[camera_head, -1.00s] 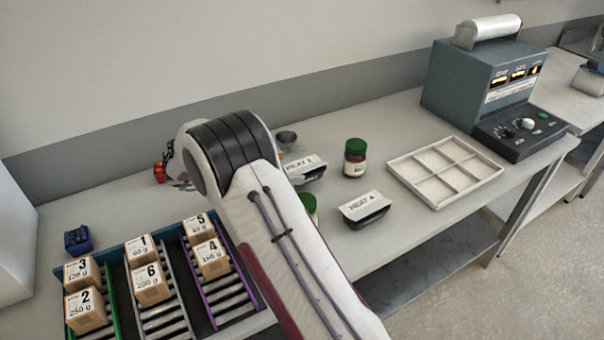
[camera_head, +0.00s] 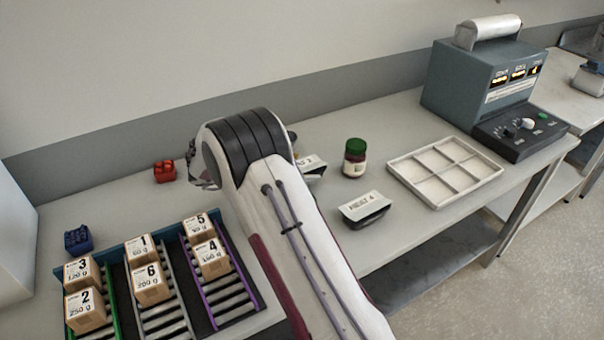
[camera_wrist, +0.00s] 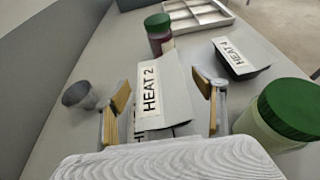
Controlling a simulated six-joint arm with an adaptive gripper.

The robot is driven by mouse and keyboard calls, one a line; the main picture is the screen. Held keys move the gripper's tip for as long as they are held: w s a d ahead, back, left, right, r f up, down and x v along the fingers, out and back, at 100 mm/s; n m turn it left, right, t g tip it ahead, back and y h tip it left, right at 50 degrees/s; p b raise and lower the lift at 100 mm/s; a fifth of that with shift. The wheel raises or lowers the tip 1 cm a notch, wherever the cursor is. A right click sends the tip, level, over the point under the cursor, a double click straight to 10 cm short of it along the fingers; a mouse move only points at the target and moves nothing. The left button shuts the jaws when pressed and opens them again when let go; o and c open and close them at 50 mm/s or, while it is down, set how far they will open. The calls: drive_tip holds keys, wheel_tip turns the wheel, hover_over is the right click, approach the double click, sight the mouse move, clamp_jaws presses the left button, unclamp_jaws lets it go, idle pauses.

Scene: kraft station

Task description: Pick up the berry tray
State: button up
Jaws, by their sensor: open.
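No thing in view is labelled as a berry tray. A small red item (camera_head: 164,171) and a small dark blue item (camera_head: 78,239) lie on the table in the head view; I cannot tell whether either is it. My gripper (camera_wrist: 165,88) is open in the wrist view. Its two fingers stand on either side of a dark tray with a white top marked HEAT 2 (camera_wrist: 163,95), apparently without gripping it.
A HEAT 4 tray (camera_head: 366,209), a green-lidded jar (camera_head: 354,160) and a white compartment tray (camera_head: 445,171) stand to the right. Another green-lidded jar (camera_wrist: 288,112) and a grey cup (camera_wrist: 80,96) flank the gripper. Numbered boxes (camera_head: 150,284) sit on roller lanes at left.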

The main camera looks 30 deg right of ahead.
sight(316, 162)
drive_tip(key=shift+x, duration=2.1)
drive_tip(key=c, duration=1.4)
drive_tip(key=shift+r, duration=0.1)
drive_tip(key=shift+r, duration=0.75)
wheel_tip(316, 162, up, 6)
drive_tip(key=shift+f, duration=0.15)
drive_tip(key=a, duration=3.2)
drive_tip(key=shift+f, duration=0.15)
